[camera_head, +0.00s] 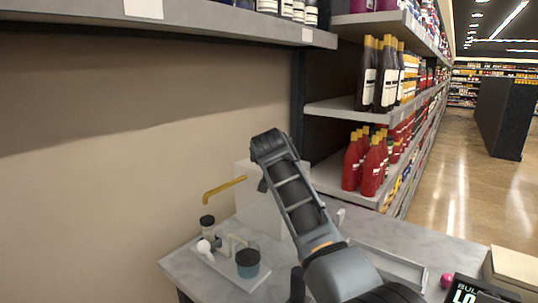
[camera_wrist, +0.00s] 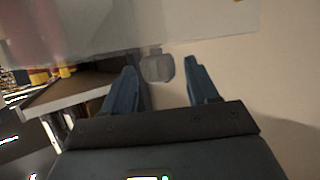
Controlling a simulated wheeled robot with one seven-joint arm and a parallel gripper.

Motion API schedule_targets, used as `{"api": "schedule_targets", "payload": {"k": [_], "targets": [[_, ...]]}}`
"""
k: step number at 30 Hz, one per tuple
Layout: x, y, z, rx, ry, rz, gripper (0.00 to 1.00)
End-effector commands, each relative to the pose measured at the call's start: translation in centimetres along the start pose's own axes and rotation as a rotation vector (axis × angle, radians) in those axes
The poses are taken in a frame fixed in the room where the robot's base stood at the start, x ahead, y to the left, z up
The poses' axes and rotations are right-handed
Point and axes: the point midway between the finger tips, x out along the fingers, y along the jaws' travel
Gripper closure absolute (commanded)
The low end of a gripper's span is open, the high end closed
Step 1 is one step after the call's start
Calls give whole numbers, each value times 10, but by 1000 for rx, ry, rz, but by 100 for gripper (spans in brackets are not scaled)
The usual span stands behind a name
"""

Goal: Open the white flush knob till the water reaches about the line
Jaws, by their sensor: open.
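A pale, translucent box-like tank (camera_head: 262,215) stands on the grey table, partly hidden behind my arm in the head view. Its pale wall (camera_wrist: 190,25) fills the top of the wrist view. A small rounded grey-white knob (camera_wrist: 157,67) shows at the lower edge of that wall; I take it for the flush knob. My gripper (camera_wrist: 161,70) is open, with one blue-grey finger on each side of the knob. The fingers look apart from it, though depth is hard to judge. In the head view my arm hides the knob. I cannot make out a water level or line.
A yellow bent pipe (camera_head: 224,189) sticks out left of the tank. Shelves of bottles (camera_head: 372,165) stand behind; a pink ball (camera_head: 447,280) lies at right.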

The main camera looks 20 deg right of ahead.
Motion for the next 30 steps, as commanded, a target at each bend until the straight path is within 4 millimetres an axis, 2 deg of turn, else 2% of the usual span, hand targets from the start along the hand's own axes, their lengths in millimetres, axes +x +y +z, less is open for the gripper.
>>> {"api": "schedule_targets", "payload": {"k": [6,14,30], "targets": [[10,0,0,-1,1,0,41],[10,0,0,0,1,-1,41],[10,0,0,0,0,-1,92]]}}
